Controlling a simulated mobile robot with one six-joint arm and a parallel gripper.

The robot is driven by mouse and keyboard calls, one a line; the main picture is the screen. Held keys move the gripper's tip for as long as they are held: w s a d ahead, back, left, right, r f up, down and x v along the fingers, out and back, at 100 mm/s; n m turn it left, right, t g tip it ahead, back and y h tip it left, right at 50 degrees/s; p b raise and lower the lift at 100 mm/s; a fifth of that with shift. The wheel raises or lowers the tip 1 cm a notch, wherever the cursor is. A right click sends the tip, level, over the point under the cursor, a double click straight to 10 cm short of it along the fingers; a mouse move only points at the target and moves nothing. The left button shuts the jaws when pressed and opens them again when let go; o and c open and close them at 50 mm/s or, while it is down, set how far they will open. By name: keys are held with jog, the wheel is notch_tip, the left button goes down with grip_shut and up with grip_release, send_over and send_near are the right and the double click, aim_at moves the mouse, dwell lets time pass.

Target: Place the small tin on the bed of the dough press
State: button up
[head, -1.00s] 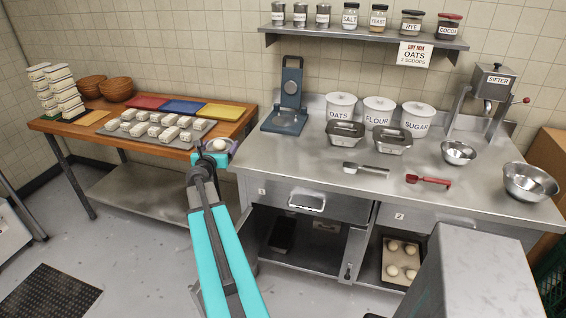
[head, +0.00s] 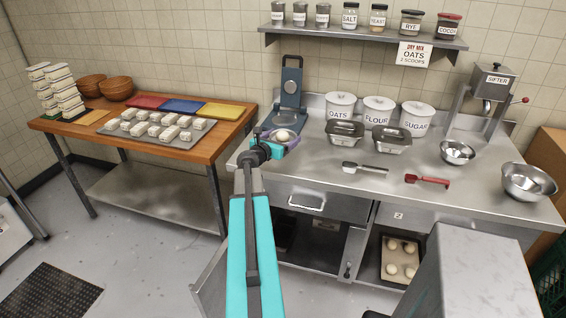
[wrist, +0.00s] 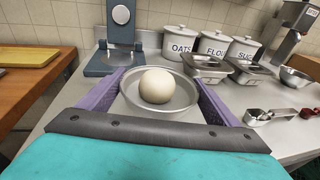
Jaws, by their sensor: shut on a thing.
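The small tin (wrist: 183,98) is a shallow round metal pan with a pale dough ball (wrist: 156,86) in it. My gripper (wrist: 158,90) is shut on the tin, with a purple finger at each side. In the head view the dough ball (head: 283,136) shows above my gripper (head: 279,142), at the left end of the steel counter. The blue-grey dough press (head: 291,82) stands just behind, its upper plate raised. Its bed (wrist: 112,63) looks empty in the wrist view, beyond and left of the tin. The tin hides part of the bed in the head view.
Two loaf tins (head: 345,133) and lidded jars marked OATS (head: 339,106), FLOUR and SUGAR stand right of the press. The wooden table (head: 80,131) at left holds trays and dough pieces.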

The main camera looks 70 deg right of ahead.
send_over(280, 165)
jog(key=x, duration=0.2)
jog(key=shift+d+f+p, duration=0.15)
jog(key=shift+f+p, duration=0.05)
jog(key=shift+f, duration=0.95)
jog(key=shift+d+f+p, duration=0.1)
jog(key=shift+f+p, duration=0.05)
jog(key=shift+f, duration=1.05)
jog(key=shift+f+p, duration=0.45)
jog(key=shift+f, duration=1.85)
jog(key=shift+f, duration=0.25)
jog(key=o, duration=1)
jog(key=shift+r, duration=0.1)
jog(key=shift+b+v, duration=0.7)
jog(key=shift+v, duration=0.7)
jog(key=shift+b+v, duration=1.65)
jog(key=shift+v, duration=3.85)
